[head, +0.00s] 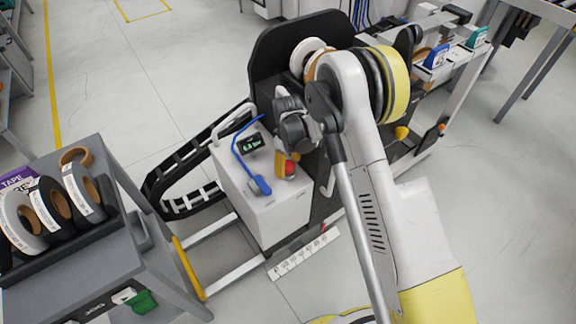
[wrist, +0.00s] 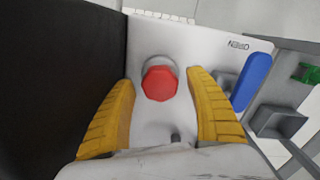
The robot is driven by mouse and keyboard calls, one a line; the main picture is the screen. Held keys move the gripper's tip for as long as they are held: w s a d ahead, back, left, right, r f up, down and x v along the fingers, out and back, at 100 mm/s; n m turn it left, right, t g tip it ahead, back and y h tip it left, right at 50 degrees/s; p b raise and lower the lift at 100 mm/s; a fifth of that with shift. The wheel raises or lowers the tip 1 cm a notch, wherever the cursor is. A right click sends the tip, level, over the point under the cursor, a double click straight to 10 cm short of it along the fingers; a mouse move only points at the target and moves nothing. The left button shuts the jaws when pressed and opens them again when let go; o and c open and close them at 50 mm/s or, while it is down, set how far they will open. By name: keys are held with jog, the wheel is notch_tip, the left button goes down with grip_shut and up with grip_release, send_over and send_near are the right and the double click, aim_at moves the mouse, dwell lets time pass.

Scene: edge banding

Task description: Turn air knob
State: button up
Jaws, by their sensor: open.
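A red faceted knob (wrist: 160,83) on a round pale base sits on the top face of a white box in the wrist view. It also shows in the head view (head: 290,168) beside my gripper. My gripper (wrist: 161,94) is open, with one yellow finger on each side of the red knob in the picture. A gap shows between each finger and the knob; I cannot tell how far above the panel the fingertips are. In the head view my gripper (head: 294,156) is partly hidden by my wrist.
A grey cart (head: 120,190) with tape rolls stands to the left. A dark panel (wrist: 60,80) fills the wrist view's left.

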aim_at(288, 165)
jog(key=c, duration=1.2)
jog(key=shift+m, duration=1.1)
jog(key=o, duration=1.2)
notch_tip(288, 165, up, 12)
